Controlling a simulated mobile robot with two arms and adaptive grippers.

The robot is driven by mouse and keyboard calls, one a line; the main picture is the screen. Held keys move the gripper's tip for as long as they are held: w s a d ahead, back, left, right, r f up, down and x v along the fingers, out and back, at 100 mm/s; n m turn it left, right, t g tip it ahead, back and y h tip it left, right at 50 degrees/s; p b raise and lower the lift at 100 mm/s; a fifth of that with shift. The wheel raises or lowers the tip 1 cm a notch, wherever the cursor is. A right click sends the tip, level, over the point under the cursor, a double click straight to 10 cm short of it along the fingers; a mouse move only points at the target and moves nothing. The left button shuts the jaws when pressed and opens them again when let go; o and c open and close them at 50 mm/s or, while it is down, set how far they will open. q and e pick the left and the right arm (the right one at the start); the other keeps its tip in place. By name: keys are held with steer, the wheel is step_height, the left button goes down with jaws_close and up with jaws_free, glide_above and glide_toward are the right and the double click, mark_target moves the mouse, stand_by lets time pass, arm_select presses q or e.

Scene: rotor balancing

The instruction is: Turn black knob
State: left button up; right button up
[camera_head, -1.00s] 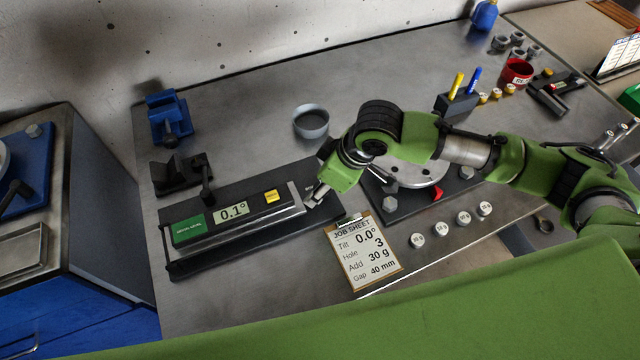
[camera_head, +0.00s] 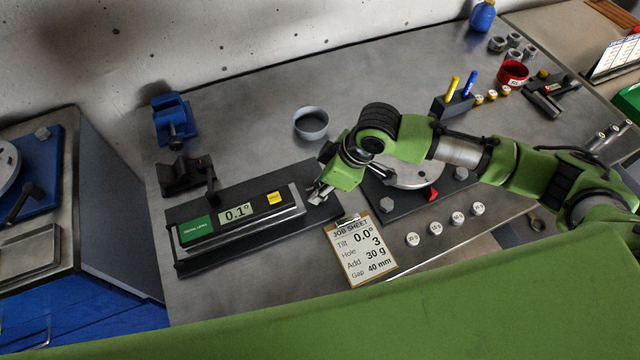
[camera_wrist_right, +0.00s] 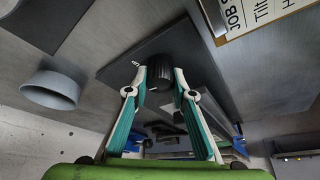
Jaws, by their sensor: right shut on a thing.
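The black knob (camera_wrist_right: 158,70) sits at the end of the level's dark base plate, between the fingers of my right gripper (camera_wrist_right: 160,76), which is shut on it. In the head view my right gripper (camera_head: 317,194) is at the right end of the digital level (camera_head: 250,217) and hides the knob. The level's display (camera_head: 237,213) reads 0.1°. The job sheet (camera_head: 364,254) beside it reads Tilt 0.0°, Hole 3, Add 30 g, Gap 40 mm. My left gripper is out of view.
A rotor disc (camera_head: 415,174) on a dark plate is under my right forearm. Several small weights (camera_head: 436,228) line the front edge. A grey bowl (camera_head: 311,123) and a blue vise (camera_head: 174,119) stand behind the level. The back middle of the bench is clear.

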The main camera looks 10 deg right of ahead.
steer(key=o, duration=1.1)
steer(key=shift+r, duration=0.1)
steer(key=v, duration=1.2)
